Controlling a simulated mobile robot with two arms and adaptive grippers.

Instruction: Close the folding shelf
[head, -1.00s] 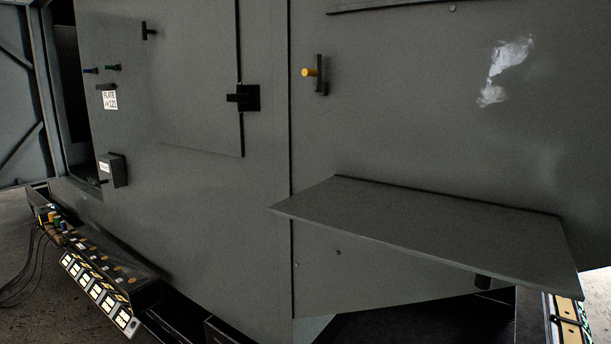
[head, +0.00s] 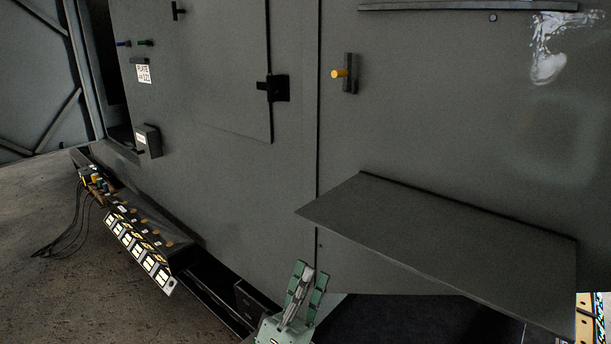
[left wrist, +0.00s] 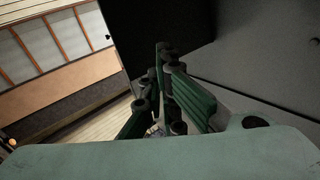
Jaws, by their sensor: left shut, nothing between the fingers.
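The folding shelf (head: 460,252) is a flat grey panel standing out from the grey enclosure wall in the head view, at the lower right. It is open, roughly level. My left gripper (head: 308,272) shows at the bottom of the head view, shut and empty, below and left of the shelf's near left corner and apart from it in the picture. Its green fingers also show close up in the left wrist view (left wrist: 165,95). I cannot make out the shelf for certain in the left wrist view. My right gripper does not show.
A yellow-tipped knob on a dark latch (head: 345,73) sits on the wall above the shelf. A black door latch (head: 273,88) is to its left. A control strip with labelled switches (head: 140,240) runs low at the left, with loose cables beside it. Bare floor (head: 60,300) lies at the lower left.

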